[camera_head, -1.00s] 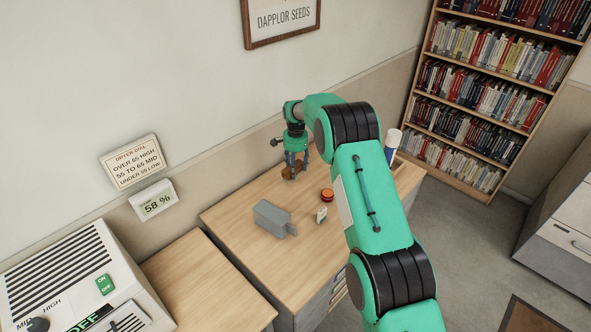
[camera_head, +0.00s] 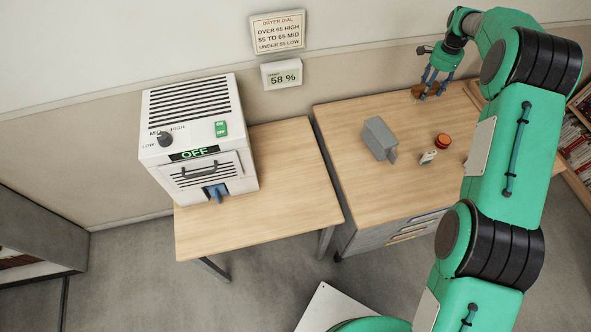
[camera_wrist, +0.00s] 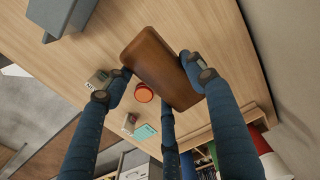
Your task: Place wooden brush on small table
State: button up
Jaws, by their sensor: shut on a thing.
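The wooden brush is a brown, rounded block (camera_wrist: 160,68) between my fingers in the wrist view. It also shows as a small brown shape (camera_head: 418,90) in the head view. My gripper (camera_head: 432,92) is shut on it near the back edge of the drawer desk (camera_head: 370,200); the gap beneath is hard to judge. No bristles show. A small wooden table (camera_head: 285,175) with thin metal legs stands left of the desk, and its front and right parts are bare.
A white dryer box (camera_head: 195,130) showing OFF stands on the small table's left part. On the desk are a grey box-like object (camera_head: 380,138), a red round item (camera_head: 443,141) and a small white item (camera_head: 428,157). A 58 % display (camera_head: 282,74) hangs on the wall.

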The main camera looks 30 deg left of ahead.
jog(key=s+a+r+n, duration=0.2)
jog(key=s+a+n, duration=0.2)
jog(key=s+a, duration=0.85)
jog(key=s+a+n+b, duration=0.25)
jog(key=s+n, duration=0.65)
jog(key=s, duration=2.5)
jog(key=s+d+f+n, duration=0.1)
jog(key=s+d+n, duration=0.1)
jog(key=s, duration=0.6)
jog(key=s+d+f+n, duration=0.2)
jog(key=s, duration=0.7)
notch_tip(320, 180, down, 15)
jog(key=shift+w+f+p, duration=0.2)
jog(key=shift+w+p, duration=0.05)
jog(key=shift+p, duration=0.05)
jog(key=w+a, duration=0.3)
jog(key=w, duration=0.1)
jog(key=w+a+f+b, duration=0.1)
jog(key=w+a, duration=0.2)
jog(key=a, duration=0.1)
jog(key=w+a, duration=0.3)
jog(key=w, duration=0.1)
jog(key=shift+w+a+f, duration=0.25)
jog(key=shift+w+a, duration=0.1)
